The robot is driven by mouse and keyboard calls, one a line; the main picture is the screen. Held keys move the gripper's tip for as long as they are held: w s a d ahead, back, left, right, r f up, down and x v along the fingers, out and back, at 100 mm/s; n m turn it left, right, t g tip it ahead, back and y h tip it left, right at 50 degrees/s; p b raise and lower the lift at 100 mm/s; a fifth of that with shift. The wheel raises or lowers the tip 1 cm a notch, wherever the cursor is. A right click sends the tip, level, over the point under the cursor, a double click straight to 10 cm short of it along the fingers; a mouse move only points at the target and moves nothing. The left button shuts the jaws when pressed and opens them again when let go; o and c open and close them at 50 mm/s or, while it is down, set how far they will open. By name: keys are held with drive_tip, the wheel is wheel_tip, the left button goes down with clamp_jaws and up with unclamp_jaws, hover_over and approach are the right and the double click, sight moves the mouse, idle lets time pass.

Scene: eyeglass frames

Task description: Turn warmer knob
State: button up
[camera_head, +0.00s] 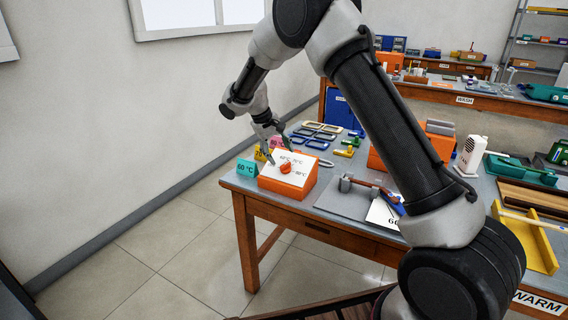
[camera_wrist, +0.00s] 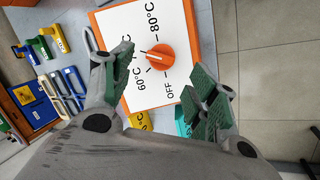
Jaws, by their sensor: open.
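The warmer (camera_head: 290,187) is an orange box with a sloped white dial plate at the near left corner of the table. Its round orange knob (camera_head: 286,168) sits mid-plate; in the wrist view the knob (camera_wrist: 160,57) has a raised grip bar, with OFF, 60°C and 80°C printed around it, and another label partly hidden by a finger. My gripper (camera_head: 269,142) is open and empty above the plate's back edge. In the wrist view the fingers (camera_wrist: 163,85), with green pads, stand apart on either side of the knob. I cannot tell whether they touch the plate.
A teal 60 °C card (camera_head: 246,168) and a yellow card (camera_head: 262,154) stand left of the warmer. Eyeglass frames (camera_head: 317,144) lie behind it. The floor at left is clear.

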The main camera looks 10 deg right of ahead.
sight(284, 164)
drive_tip(key=x, duration=0.5)
drive_tip(key=shift+d+f, duration=0.15)
drive_tip(key=shift+f, duration=0.25)
drive_tip(key=c, duration=1)
